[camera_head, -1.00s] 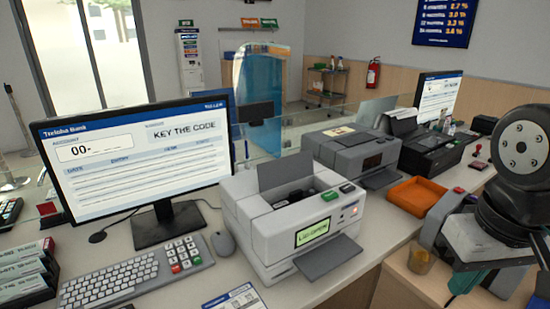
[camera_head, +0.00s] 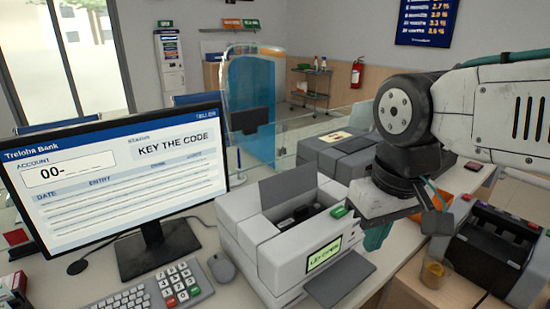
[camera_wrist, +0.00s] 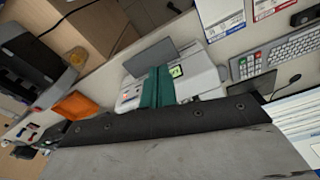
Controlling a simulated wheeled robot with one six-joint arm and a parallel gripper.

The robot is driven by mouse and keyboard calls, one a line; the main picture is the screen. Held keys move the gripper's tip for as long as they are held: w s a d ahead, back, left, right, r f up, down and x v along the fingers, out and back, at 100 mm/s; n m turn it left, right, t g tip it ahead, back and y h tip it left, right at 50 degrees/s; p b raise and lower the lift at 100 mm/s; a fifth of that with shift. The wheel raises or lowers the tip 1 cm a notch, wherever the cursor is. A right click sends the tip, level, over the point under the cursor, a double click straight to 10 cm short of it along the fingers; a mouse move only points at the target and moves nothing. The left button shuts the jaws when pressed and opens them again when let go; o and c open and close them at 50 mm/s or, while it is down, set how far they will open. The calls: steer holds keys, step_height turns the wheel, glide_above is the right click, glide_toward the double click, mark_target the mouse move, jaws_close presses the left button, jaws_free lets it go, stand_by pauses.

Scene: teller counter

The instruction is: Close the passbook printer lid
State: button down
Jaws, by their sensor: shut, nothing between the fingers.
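The passbook printer (camera_head: 262,245) is a white and grey box in the middle of the counter. Its lid (camera_head: 287,190), a dark grey panel, stands raised at the back of the open dark top slot. Its green front display (camera_head: 323,255) appears to read "LID OPEN". The printer also shows in the wrist view (camera_wrist: 204,76), where the lid is hidden behind my gripper. My gripper (camera_head: 376,238) has teal fingers and is shut and empty. It hangs beside the printer's right side, apart from the lid. The wrist view shows the teal fingers (camera_wrist: 158,86) together over the printer.
A monitor (camera_head: 120,185), keyboard (camera_head: 150,295) and mouse (camera_head: 221,268) lie left of the printer. A grey machine (camera_head: 335,150) stands behind it. An orange tray (camera_wrist: 75,106) and a dark device (camera_head: 495,245) are on the right. A flat grey tray (camera_head: 340,284) juts from the printer's front.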

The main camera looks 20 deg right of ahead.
steer(key=w+r+n, duration=0.1)
steer(key=w+r, duration=0.2)
steer(key=w, duration=0.6)
steer(key=w+r, duration=0.3)
steer(key=w, duration=0.6)
glide_above(288, 183)
steer(key=s, duration=0.4)
steer(key=w+f+n, duration=0.2)
steer(key=w+f, duration=0.1)
steer(key=w, duration=0.8)
steer(key=shift+t, duration=0.4)
steer(key=f, duration=0.2)
steer(key=w+f, duration=0.1)
steer(key=f, duration=0.2)
steer(key=a+f, duration=0.1)
steer(key=f, duration=0.1)
steer(key=shift+w+f, duration=0.15)
steer(key=shift+f, duration=0.25)
steer(key=s, duration=0.2)
steer(key=shift+s+d+f, duration=0.15)
steer(key=shift+s+d, duration=0.35)
steer(key=shift+s, duration=0.35)
